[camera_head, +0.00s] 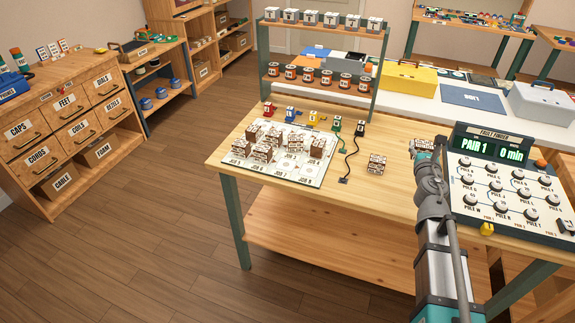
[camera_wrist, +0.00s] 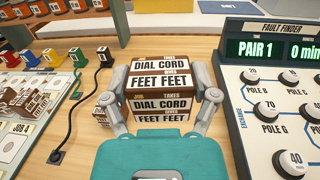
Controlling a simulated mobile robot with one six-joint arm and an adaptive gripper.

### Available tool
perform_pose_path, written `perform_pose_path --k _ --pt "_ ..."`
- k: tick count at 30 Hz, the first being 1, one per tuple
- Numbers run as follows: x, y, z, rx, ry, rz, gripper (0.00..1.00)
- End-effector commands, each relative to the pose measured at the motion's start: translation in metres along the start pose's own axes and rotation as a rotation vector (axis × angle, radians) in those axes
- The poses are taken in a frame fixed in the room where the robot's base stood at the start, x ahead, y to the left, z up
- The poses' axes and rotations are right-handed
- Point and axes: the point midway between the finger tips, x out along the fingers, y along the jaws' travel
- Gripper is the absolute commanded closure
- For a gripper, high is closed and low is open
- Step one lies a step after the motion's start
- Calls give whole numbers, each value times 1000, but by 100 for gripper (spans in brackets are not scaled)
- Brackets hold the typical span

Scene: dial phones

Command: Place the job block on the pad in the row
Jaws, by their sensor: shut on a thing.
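My gripper (camera_wrist: 163,95) is shut on a brown and white job block (camera_wrist: 162,84). The block's faces read "DIAL CORD" and "FEET FEET". In the head view the held block (camera_head: 423,146) is at the end of my arm, left of the fault finder. The white job board (camera_head: 312,178) lies to the left on the table, with several similar blocks (camera_head: 262,148) on its pads. Some bare pads show toward its right side. Another job block (camera_head: 376,163) stands on the wood between board and gripper. It shows partly in the wrist view (camera_wrist: 101,113).
The fault finder panel (camera_head: 500,190) stands close on the right, reading "PAIR 1" and "0 min". A two-tier rack (camera_head: 318,55) stands behind the board. Small coloured plugs (camera_head: 313,117) and a black cord (camera_head: 350,160) lie near the board's back and right edges.

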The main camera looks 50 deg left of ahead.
Motion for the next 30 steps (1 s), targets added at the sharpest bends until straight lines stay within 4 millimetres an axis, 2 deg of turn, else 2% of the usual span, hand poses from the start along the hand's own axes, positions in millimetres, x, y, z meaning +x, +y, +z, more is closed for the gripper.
perform_pose_path --k 1,3,14,30 --pt "-3 16 1 0 0 14 73" --pt "-5 35 1 0 0 29 73" --pt "-26 130 4 0 0 105 73" --pt "-79 262 7 0 2 216 73"
